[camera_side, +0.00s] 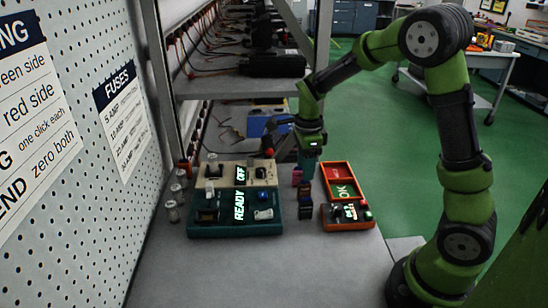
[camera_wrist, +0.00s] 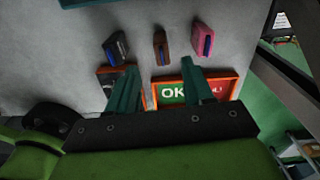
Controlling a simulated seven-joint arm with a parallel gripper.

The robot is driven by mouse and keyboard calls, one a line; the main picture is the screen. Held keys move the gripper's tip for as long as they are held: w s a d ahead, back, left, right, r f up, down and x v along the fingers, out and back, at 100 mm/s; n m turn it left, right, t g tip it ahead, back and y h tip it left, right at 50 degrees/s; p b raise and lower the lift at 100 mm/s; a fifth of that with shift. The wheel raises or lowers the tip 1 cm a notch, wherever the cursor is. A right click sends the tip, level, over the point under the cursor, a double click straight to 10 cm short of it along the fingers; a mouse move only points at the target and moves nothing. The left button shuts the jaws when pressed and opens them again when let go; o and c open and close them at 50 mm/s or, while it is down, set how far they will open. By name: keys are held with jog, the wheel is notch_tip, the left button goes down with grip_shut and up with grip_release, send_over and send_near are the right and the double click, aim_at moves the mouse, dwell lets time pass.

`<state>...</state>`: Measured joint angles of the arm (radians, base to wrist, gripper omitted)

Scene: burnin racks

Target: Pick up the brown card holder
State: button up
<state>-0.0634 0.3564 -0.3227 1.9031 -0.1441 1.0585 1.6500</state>
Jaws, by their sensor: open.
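The brown card holder (camera_wrist: 160,47) stands between two others in the wrist view, with a blue strip showing on it. It is small in the side view (camera_side: 304,190), in a row on the grey bench. A dark card holder (camera_wrist: 116,46) is on its left and a pink card holder (camera_wrist: 201,38) on its right in the wrist view. My gripper (camera_wrist: 157,82) has its two teal fingers apart with nothing between them. In the side view my gripper (camera_side: 308,160) is above the bench, near the pink end of the row.
An orange tray (camera_side: 328,182) with red and green OK sections and an orange control box (camera_side: 347,224) are right of the row. A teal READY box (camera_side: 217,230) and a beige OFF box (camera_side: 213,183) are left. Shelving stands behind, and the bench front is clear.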

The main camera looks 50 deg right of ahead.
aim_at(305, 183)
notch_tip(305, 183, down, 8)
jog(key=shift+d, duration=0.1)
grip_shut()
dwell(0.5)
